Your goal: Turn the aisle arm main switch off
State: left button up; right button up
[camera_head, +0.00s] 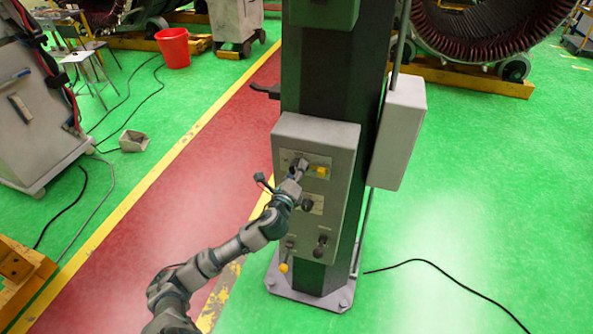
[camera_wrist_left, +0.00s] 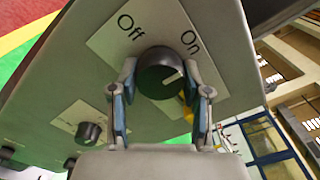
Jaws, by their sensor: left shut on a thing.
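The main switch is a round black knob (camera_wrist_left: 158,74) with a white pointer line, on a pale plate (camera_wrist_left: 108,47) marked Off and On. The pointer line slants up to the right, on the On side. My left gripper (camera_wrist_left: 160,78) has one finger on each side of the knob and is shut on it. In the head view my left gripper (camera_head: 299,168) is at the top of the grey control box (camera_head: 340,142) on the dark column; it hides most of the knob there. My right gripper is in neither view.
A yellow part (camera_head: 321,171) sits right beside the switch. Lower on the box are another black knob (camera_head: 308,204) and small levers, one yellow-tipped (camera_head: 283,267). A second grey box (camera_head: 400,135) hangs on the column's right side. A black cable (camera_head: 440,264) lies on the green floor.

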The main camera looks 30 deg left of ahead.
pick_arm(q)
jog(key=shift+f+n, duration=0.1)
jog(key=shift+n, duration=0.2)
jog(key=n+p, duration=0.1)
jog(key=n, duration=0.3)
jog(key=n+p, duration=0.1)
jog(key=n, duration=0.3)
jog(key=shift+n+p, duration=0.35)
jog(key=shift+n, duration=0.05)
jog(key=n+p, duration=0.1)
jog(key=n, duration=0.3)
jog(key=shift+n, duration=0.3)
jog(key=shift+f+n+p, duration=0.2)
jog(key=shift+n+p, duration=0.7)
jog(key=shift+n, duration=1)
jog(key=o, duration=1)
jog(key=shift+o, duration=0.8)
jog(key=shift+a+r, duration=0.1)
jog(key=shift+r, duration=0.05)
